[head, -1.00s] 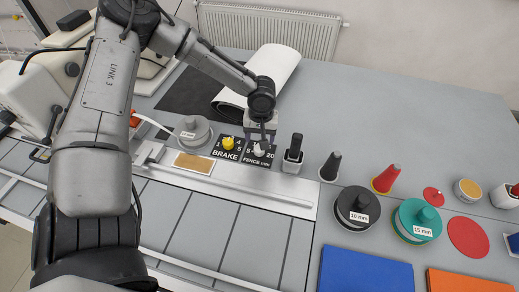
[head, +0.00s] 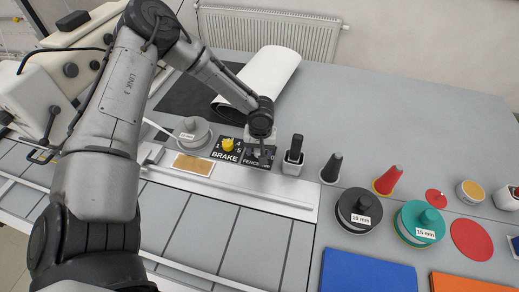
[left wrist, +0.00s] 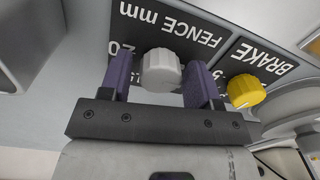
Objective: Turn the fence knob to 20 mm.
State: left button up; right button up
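The fence knob (left wrist: 160,72) is a pale grey ribbed knob on a black FENCE mm panel (left wrist: 185,30). My left gripper (left wrist: 157,62) is open, with one purple finger on each side of the knob. A gap shows at the left finger; the right finger is very close to the knob, and I cannot tell if it touches. In the head view the left gripper (head: 262,154) hides most of the knob. The 20 mark shows beside the left finger in the wrist view; the knob's pointer cannot be made out. My right gripper is not in view.
The yellow BRAKE knob (head: 228,144) sits close to the left of the fence panel. A black-handled tool in a white holder (head: 293,160) stands close to the right. Black (head: 360,207) and green (head: 421,220) labelled discs lie farther right.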

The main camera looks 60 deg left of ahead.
pick_arm(q)
jog(key=c, duration=0.7)
jog(key=shift+c, duration=0.2)
